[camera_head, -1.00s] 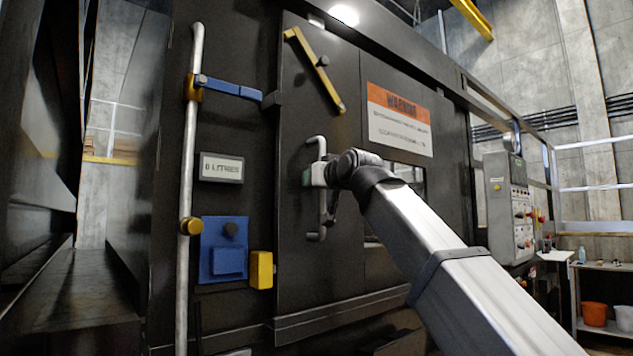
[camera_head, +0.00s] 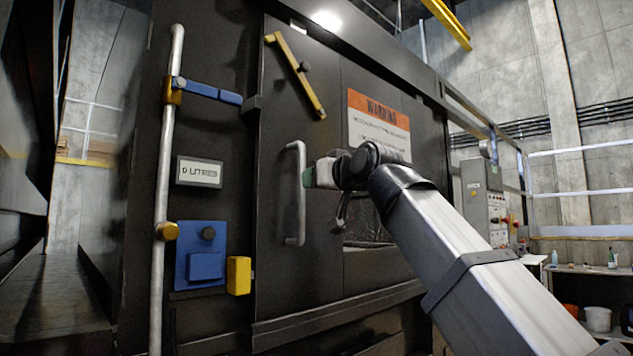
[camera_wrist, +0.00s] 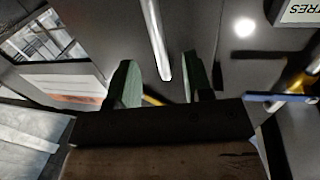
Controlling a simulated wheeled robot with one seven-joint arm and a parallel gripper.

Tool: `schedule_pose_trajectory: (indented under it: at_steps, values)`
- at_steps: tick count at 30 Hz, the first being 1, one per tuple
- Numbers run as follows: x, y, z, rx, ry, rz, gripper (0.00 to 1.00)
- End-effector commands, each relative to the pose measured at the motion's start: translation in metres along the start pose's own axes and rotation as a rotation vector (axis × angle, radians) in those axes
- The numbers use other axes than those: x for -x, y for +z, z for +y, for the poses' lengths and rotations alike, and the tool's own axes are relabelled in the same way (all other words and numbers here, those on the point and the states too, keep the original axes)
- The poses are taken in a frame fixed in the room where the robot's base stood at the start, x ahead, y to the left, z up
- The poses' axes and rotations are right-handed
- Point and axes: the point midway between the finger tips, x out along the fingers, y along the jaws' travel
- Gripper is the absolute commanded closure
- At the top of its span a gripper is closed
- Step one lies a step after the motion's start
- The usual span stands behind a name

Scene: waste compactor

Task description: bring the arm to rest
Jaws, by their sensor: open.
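My gripper (camera_head: 309,176) shows in the head view just right of the upright grey door handle (camera_head: 293,195) on the dark compactor door (camera_head: 290,265). In the wrist view my gripper (camera_wrist: 158,75) has its two green-tipped fingers apart, with nothing held. The handle (camera_wrist: 157,38) lies in line with the gap between the fingers there; its lower end seems to stand clear of them. My arm reaches in from the lower right, bent at the wrist. The door appears shut against the frame.
Left of the door stand a long upright rod (camera_head: 166,185), a blue latch arm (camera_head: 212,91), a litre display (camera_head: 199,172) and a blue box (camera_head: 199,254). A yellow bar (camera_head: 296,75) and a warning sign (camera_head: 379,125) are on the door. A control panel (camera_head: 485,202) is right.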

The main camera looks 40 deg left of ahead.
Motion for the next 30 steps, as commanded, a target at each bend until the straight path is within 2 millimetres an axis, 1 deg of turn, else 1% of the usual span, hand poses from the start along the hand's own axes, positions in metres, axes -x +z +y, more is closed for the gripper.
schedule_pose_trajectory:
  at_steps: [10, 12, 14, 17, 20, 21, 23, 24, 26, 27, 29, 30]
  values:
    - [0.0, 0.0, 0.0, 0.0, 0.0, 0.0, 0.54]
    - [-0.002, 0.004, 0.004, -0.001, 0.005, -0.006, 0.54]
    - [-0.004, 0.013, 0.012, -0.002, 0.017, -0.019, 0.54]
    - [-0.012, 0.041, 0.038, -0.008, 0.052, -0.065, 0.54]
    - [-0.019, 0.083, 0.077, -0.019, 0.105, -0.129, 0.54]
    - [-0.022, 0.102, 0.095, -0.025, 0.129, -0.16, 0.54]
    - [-0.023, 0.13, 0.121, -0.034, 0.164, -0.202, 0.54]
    - [-0.023, 0.148, 0.138, -0.041, 0.187, -0.23, 0.54]
    - [-0.021, 0.175, 0.164, -0.053, 0.221, -0.273, 0.54]
    - [-0.019, 0.193, 0.18, -0.062, 0.243, -0.3, 0.54]
    - [-0.015, 0.221, 0.206, -0.076, 0.276, -0.342, 0.54]
    - [-0.011, 0.24, 0.222, -0.087, 0.299, -0.37, 0.54]
